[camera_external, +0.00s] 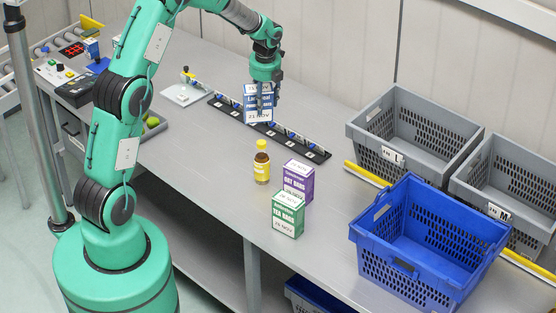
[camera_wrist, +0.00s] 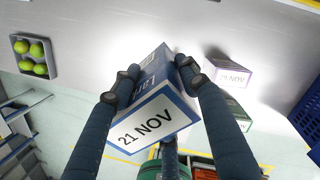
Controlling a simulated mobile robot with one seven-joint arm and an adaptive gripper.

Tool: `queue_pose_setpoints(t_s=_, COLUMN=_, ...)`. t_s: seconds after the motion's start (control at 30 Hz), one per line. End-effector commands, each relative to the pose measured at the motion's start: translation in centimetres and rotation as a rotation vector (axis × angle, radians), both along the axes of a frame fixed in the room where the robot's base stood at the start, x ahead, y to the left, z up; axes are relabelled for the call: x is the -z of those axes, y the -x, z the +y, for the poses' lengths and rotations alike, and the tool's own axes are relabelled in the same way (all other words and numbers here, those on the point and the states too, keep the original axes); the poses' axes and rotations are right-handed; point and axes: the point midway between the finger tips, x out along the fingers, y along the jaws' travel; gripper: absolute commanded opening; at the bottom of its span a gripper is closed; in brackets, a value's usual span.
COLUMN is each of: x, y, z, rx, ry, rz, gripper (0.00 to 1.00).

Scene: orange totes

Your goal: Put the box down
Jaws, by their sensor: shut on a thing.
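A blue and white box (camera_external: 259,104) marked "21 NOV" is held in my gripper (camera_external: 264,86) in the external view. It looks upright, near the black labelled strip on the table; whether its base touches the surface I cannot tell. In the wrist view, the box (camera_wrist: 153,118) sits between the two dark fingers of my gripper (camera_wrist: 156,78), which are shut on it. Its "21 NOV" face points toward the camera.
On the table (camera_external: 205,140) stand a yellow-capped bottle (camera_external: 262,167), a purple box (camera_external: 298,180) and a green box (camera_external: 287,215). A blue crate (camera_external: 385,262) and grey crates (camera_external: 372,152) stand at right. A tray of green balls (camera_wrist: 25,70) shows in the wrist view.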

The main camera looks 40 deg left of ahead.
Motion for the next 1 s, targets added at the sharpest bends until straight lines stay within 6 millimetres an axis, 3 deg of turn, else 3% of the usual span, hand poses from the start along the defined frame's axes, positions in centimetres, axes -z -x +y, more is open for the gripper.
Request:
queue_pose_setpoints(t_s=0.1, x=-0.1, y=0.3, z=4.5, rx=-0.113, ry=0.014, rz=0.01, gripper=0.08)
queue_pose_setpoints(t_s=0.5, x=-0.1, y=3.0, z=17.6, rx=-0.464, ry=0.074, rz=0.035, gripper=0.08)
queue_pose_setpoints(t_s=0.9, x=-0.2, y=5.9, z=25.5, rx=-0.682, ry=0.117, rz=0.04, gripper=0.08)
queue_pose_setpoints(t_s=1.0, x=2.4, y=5.9, z=25.1, rx=-0.675, ry=0.122, rz=0.046, gripper=0.09)
